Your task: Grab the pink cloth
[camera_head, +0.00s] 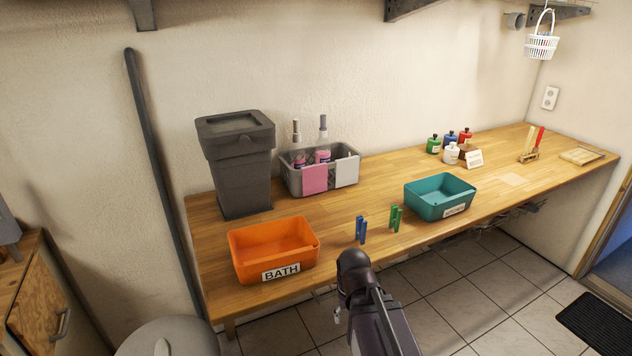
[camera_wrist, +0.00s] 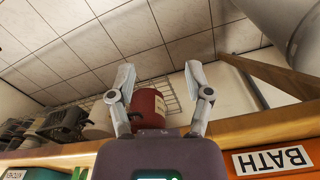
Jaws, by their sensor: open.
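The pink cloth (camera_head: 315,179) hangs over the front rim of the grey caddy (camera_head: 347,155) at the back of the wooden bench, beside a white cloth (camera_head: 346,171). Two spray bottles (camera_head: 322,150) with pink labels stand in the caddy behind it. My gripper (camera_wrist: 160,85) is open and empty in the wrist view, its two fingers spread apart. In the head view my arm is in front of the bench, well apart from the cloth. The cloth cannot be made out in the wrist view.
An orange bin (camera_head: 272,250) marked BATH and a teal bin (camera_head: 440,196) stand near the bench's front edge. Blue (camera_head: 361,229) and green clothespins (camera_head: 396,218) stand between them. A dark grey trash bin (camera_head: 237,165) is left of the caddy. Small bottles (camera_head: 451,153) stand further right.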

